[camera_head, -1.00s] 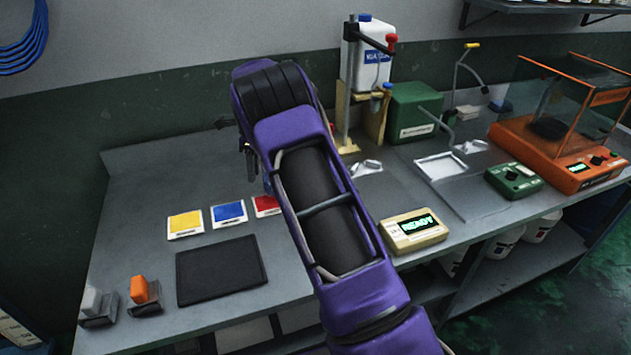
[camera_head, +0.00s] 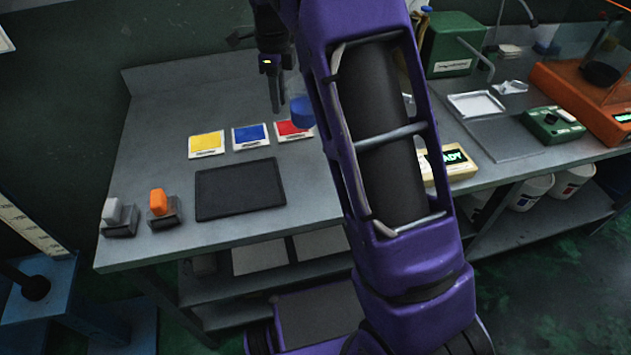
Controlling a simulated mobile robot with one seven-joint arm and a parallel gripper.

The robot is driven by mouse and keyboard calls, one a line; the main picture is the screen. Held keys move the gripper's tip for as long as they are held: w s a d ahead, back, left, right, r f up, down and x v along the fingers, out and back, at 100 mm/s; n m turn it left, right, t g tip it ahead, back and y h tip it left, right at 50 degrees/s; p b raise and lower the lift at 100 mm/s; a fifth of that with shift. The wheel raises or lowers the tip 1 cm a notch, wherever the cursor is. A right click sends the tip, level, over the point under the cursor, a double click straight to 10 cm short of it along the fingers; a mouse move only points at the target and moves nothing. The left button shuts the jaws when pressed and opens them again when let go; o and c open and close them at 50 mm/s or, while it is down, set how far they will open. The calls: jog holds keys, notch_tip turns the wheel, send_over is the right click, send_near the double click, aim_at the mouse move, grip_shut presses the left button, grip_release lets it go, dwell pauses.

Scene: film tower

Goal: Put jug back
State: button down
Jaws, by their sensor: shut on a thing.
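My gripper (camera_head: 276,104) points down over the back of the grey bench, left of my purple arm. It is shut on the jug (camera_head: 302,112), a clear vessel with blue liquid in it, at the right of the fingers. The jug shows just behind the red card (camera_head: 291,130) and overlaps its upper edge in the picture. My arm partly hides the jug, and I cannot tell whether its base touches the bench.
A yellow card (camera_head: 206,145) and a blue card (camera_head: 251,136) lie left of the red one. A black mat (camera_head: 240,189) lies in front. An orange-handled block (camera_head: 160,205) and a white-topped block (camera_head: 116,215) stand at the front left. The back-left bench (camera_head: 175,95) is clear.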

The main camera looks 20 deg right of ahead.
jog(key=s+r+n+b, duration=0.1)
jog(key=s+b, duration=0.1)
jog(key=s, duration=0.8)
jog(key=f+b, duration=0.1)
jog(key=f, duration=0.3)
jog(key=f+b, duration=0.1)
jog(key=f, duration=0.4)
jog(key=shift+a+f, duration=0.2)
jog(key=shift+f, duration=0.1)
jog(key=shift+f, duration=0.2)
jog(key=c, duration=0.7)
grip_release()
notch_tip(320, 180, up, 12)
jog(key=shift+r+p, duration=0.2)
jog(key=shift+p, duration=0.8)
